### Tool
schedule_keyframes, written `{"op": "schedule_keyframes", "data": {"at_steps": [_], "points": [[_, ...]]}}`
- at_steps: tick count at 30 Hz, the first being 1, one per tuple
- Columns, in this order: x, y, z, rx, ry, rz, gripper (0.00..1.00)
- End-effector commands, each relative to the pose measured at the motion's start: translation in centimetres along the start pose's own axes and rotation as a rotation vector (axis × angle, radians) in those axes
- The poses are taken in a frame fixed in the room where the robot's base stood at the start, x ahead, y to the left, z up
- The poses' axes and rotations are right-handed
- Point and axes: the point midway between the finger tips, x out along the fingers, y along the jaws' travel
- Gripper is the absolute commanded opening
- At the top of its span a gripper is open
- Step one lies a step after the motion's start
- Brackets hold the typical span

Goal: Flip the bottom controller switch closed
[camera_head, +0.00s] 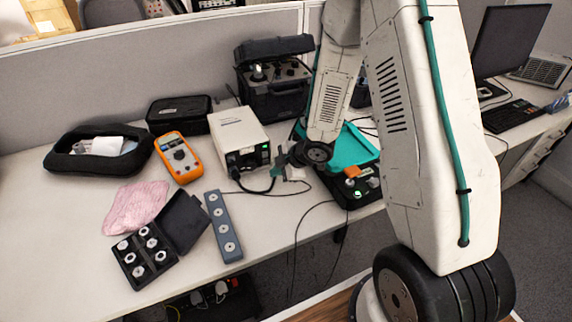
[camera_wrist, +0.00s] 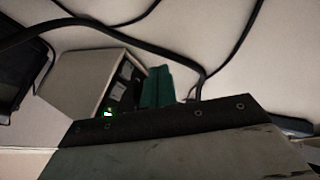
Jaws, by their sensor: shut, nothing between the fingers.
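The controller is a white box (camera_head: 238,131) with a dark front panel, standing on the table left of my arm. A green light glows on its panel. In the wrist view the box (camera_wrist: 78,84) is at the left, and light grey switch-like parts (camera_wrist: 118,91) show on its panel. I cannot tell which position they are in. My gripper (camera_head: 278,167) is just right of the panel in the head view. Its teal fingers show together, shut and empty, in the wrist view (camera_wrist: 157,87). Whether they touch the panel is unclear, and its lower part is partly hidden.
An orange multimeter (camera_head: 179,157) stands left of the controller. A black case of round sensors (camera_head: 146,256) and a grey bar (camera_head: 223,226) lie in front. An open black case (camera_head: 273,88) is behind. Black cables run near the gripper. A teal-topped device (camera_head: 352,146) is right.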

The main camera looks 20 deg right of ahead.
Motion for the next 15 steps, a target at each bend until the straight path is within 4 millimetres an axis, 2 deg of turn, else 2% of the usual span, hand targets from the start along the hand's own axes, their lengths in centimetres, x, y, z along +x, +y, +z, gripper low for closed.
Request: {"op": "schedule_keyframes", "data": {"at_steps": [1, 6, 15], "points": [[0.3, 1.1, -0.1, -0.003, 0.001, 0.002, 0.0], [1.1, 3.0, -0.2, -0.002, 0.001, 0.001, 0.0], [1.4, 3.7, -0.2, 0.0, -0.001, 0.0, 0.0]]}}
